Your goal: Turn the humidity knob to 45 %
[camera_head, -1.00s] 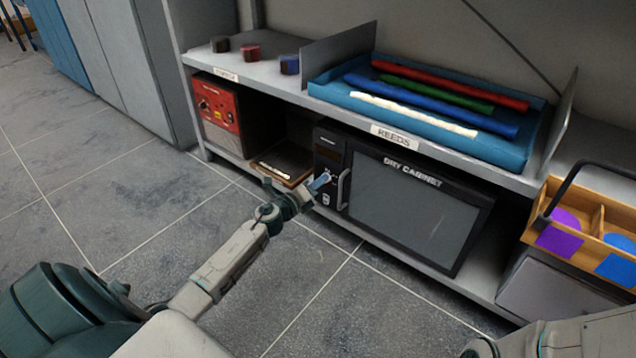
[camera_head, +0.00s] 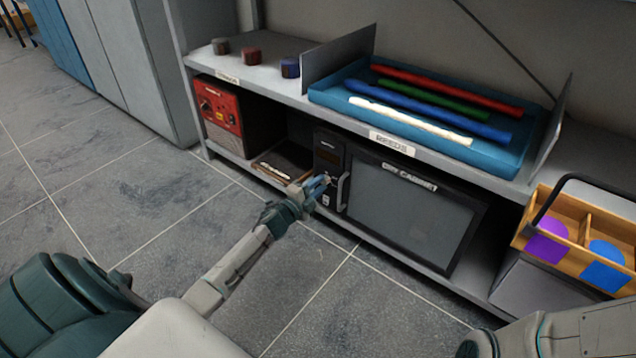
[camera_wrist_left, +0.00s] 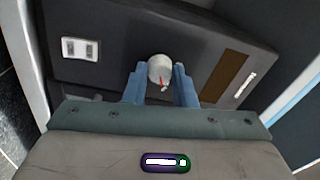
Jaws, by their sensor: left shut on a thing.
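The black dry cabinet (camera_head: 410,210) stands on the lower shelf, its control panel (camera_head: 328,152) on its left side. In the left wrist view, the round white humidity knob (camera_wrist_left: 160,68) with a red pointer mark sits on the dark panel. My left gripper (camera_head: 322,184) is at that panel, and its blue fingers (camera_wrist_left: 160,84) are on either side of the knob, shut on it. The knob's scale cannot be read. In the head view the fingers largely hide the knob. Part of my right arm shows at the lower right; its fingers are not seen.
The cabinet's door handle (camera_head: 343,191) is just right of my left gripper. A red device (camera_head: 220,108) and a flat tray (camera_head: 284,160) are to the left. A blue tray (camera_head: 330,97) of coloured rods lies above. A wooden caddy (camera_head: 540,262) stands at right.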

